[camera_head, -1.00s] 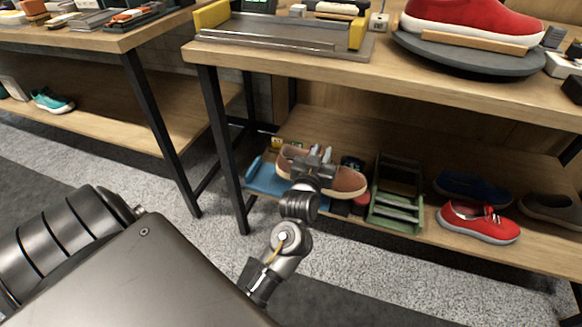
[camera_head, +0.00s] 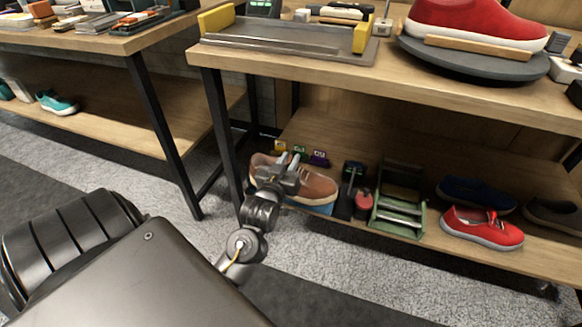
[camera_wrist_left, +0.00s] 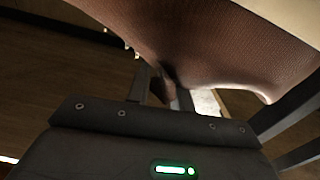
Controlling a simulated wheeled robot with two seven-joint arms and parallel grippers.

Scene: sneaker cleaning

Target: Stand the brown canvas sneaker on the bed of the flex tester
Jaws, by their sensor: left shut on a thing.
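In the left wrist view the brown upper (camera_wrist_left: 215,40) fills the top, close to the fingers (camera_wrist_left: 165,90). The flex tester appears to be the grey bed (camera_head: 285,35) with yellow end blocks on the bench top, above and behind the sneaker. Its bed looks empty. My right gripper is not in view.
The bench edge (camera_head: 400,88) and black leg (camera_head: 222,140) are close to the sneaker. A large red shoe (camera_head: 475,22) stands on a round stand, right of the tester.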

